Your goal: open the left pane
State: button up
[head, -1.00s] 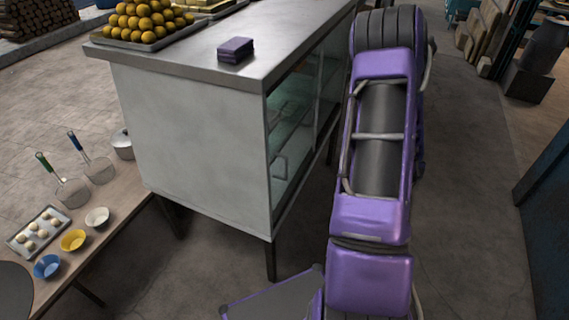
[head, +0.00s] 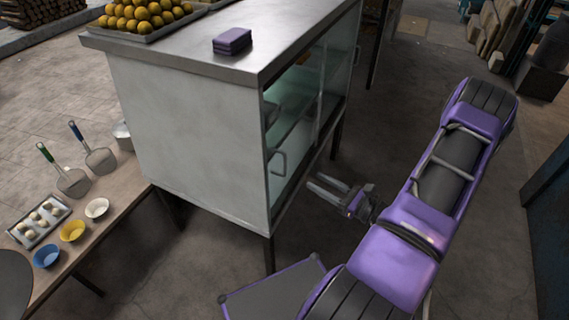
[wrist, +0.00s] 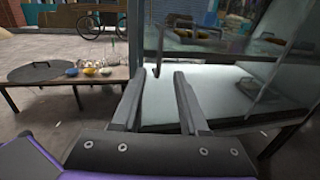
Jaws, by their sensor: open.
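The glass-fronted cabinet (head: 180,140) has two glass panes on its right side. The left pane (head: 296,135) is the one nearer me, with a bar handle (head: 277,163) near its left edge. It looks closed. My gripper (head: 317,183) is open and empty, its two fingers pointing at the lower part of that pane, a short way from the handle. In the wrist view, the fingers (wrist: 160,78) are spread, and the handle (wrist: 158,52) stands upright just beyond and between them, with no contact visible.
Open floor lies right of the cabinet.

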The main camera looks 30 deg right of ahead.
aim_at(285, 174)
jog(key=x, duration=1.2)
jog(key=shift+w+a, duration=0.1)
jog(key=shift+w, duration=0.2)
grip_shut()
dwell(0.8)
